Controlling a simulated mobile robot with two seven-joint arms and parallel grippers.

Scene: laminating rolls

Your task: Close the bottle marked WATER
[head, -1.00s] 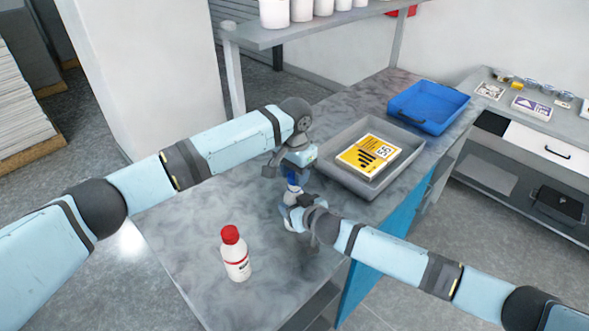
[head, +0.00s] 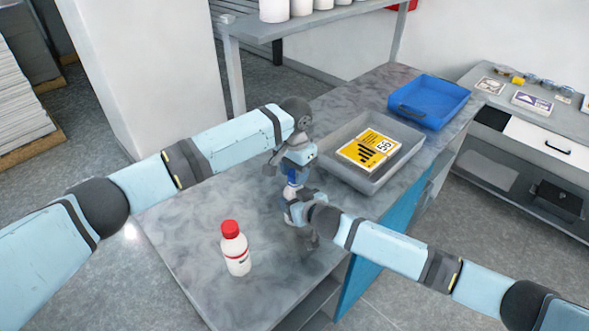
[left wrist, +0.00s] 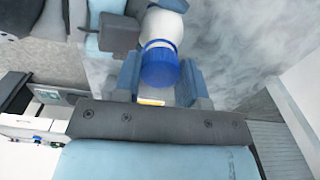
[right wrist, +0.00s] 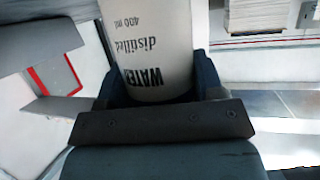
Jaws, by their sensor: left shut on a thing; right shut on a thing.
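The white WATER bottle (right wrist: 158,45) fills the middle of the right wrist view, with "distilled" and "400 ml" on its label. My right gripper (head: 296,210) is shut on the bottle's body above the bench. My left gripper (head: 291,180) is directly above it, shut on the blue cap (left wrist: 159,66). In the left wrist view the cap is at the top of the white bottle, between my fingers. I cannot tell whether it is seated or how tight it is. In the head view my grippers hide most of the bottle.
A white bottle with a red cap (head: 236,250) stands upright on the grey bench (head: 190,240), near its front. A grey tray (head: 345,177) with a yellow pack (head: 369,150) lies behind my grippers, and a blue tray (head: 440,92) farther back. The bench's left part is clear.

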